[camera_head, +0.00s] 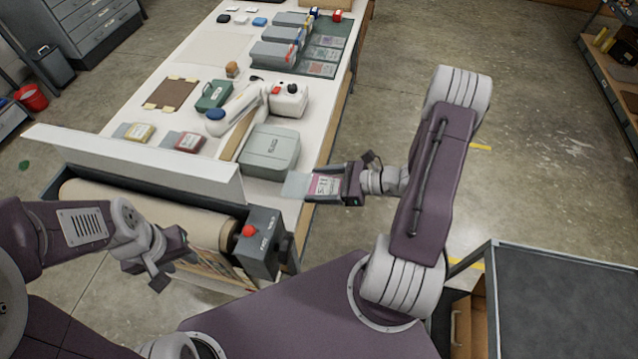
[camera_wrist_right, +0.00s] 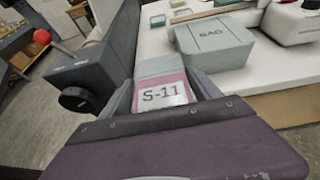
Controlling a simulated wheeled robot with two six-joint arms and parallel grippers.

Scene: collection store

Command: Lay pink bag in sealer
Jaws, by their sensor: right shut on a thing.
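My right gripper (camera_head: 352,184) is shut on the pink bag (camera_head: 322,185), a flat clear packet with a pink band and a white label. In the right wrist view the pink bag (camera_wrist_right: 163,92) reads S-11 and sticks out ahead of the fingers. My left gripper (camera_head: 173,272) looks open and empty in front of the paper roll.
Yellow (camera_head: 138,132) and red (camera_head: 187,141) packets lie left of the sealer. A dark-topped cart (camera_head: 570,300) is at right.

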